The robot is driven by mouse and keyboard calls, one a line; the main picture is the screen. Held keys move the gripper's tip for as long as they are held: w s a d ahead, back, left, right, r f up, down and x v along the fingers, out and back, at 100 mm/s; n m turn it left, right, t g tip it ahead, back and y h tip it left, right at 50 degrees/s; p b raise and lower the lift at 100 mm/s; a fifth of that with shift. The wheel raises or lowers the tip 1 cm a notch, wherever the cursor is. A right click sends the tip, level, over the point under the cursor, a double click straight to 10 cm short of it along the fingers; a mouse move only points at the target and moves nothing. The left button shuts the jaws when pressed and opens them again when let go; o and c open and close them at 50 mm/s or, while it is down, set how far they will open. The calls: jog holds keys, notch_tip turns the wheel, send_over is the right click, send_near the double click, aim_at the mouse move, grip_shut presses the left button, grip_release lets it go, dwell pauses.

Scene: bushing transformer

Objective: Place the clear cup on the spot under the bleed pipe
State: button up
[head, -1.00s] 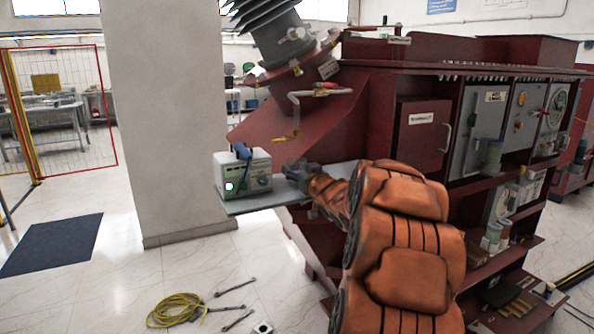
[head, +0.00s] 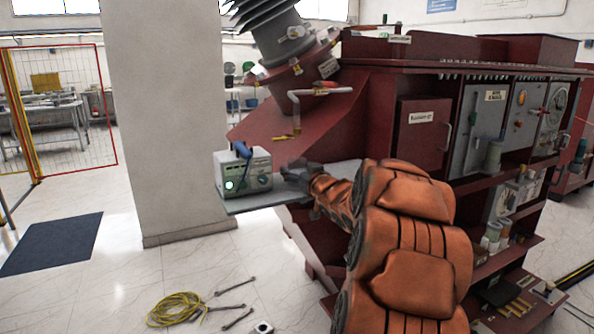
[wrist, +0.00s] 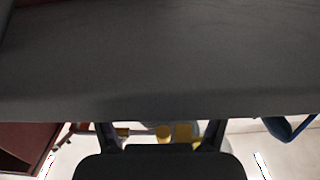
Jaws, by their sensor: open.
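The bleed pipe (head: 296,112) runs down from the bushing flange, with a brass-coloured end (head: 284,138) above the grey shelf (head: 256,203). My gripper (head: 287,171) is open low over this shelf, just below the pipe end and right of the instrument box. In the wrist view its two dark fingers (wrist: 161,136) stand apart, with small yellowish shapes showing between them. A broad dark grey surface fills the top of that view. I cannot make out the clear cup in either view. The spot under the pipe cannot be told apart on the shelf.
The instrument box (head: 243,175) with a blue clamp (head: 242,150) stands on the shelf's left part, close to my gripper. The red transformer cabinet (head: 423,135) is at the right. A yellow cable coil (head: 176,309) and several tools lie on the floor.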

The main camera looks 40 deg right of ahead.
jog(key=b+v, duration=0.1)
jog(key=v, duration=1)
jog(key=shift+b, duration=0.3)
jog(key=s+a+f+g+y, duration=0.25)
jog(key=a+f+g, duration=0.75)
jog(key=a+f, duration=0.65)
jog(key=s+a+f+n+g+y, duration=0.1)
jog(key=s+a+g, duration=0.3)
jog(key=s+a, duration=0.8)
jog(key=s+a+f+n+g+y, duration=0.2)
jog(key=s+a+f+g, duration=0.1)
jog(key=s+a, duration=0.8)
jog(key=shift+s+a+f+n+g, duration=0.4)
jog(key=shift+s+g, duration=0.5)
jog(key=shift+s, duration=0.15)
jog(key=shift+d, duration=0.15)
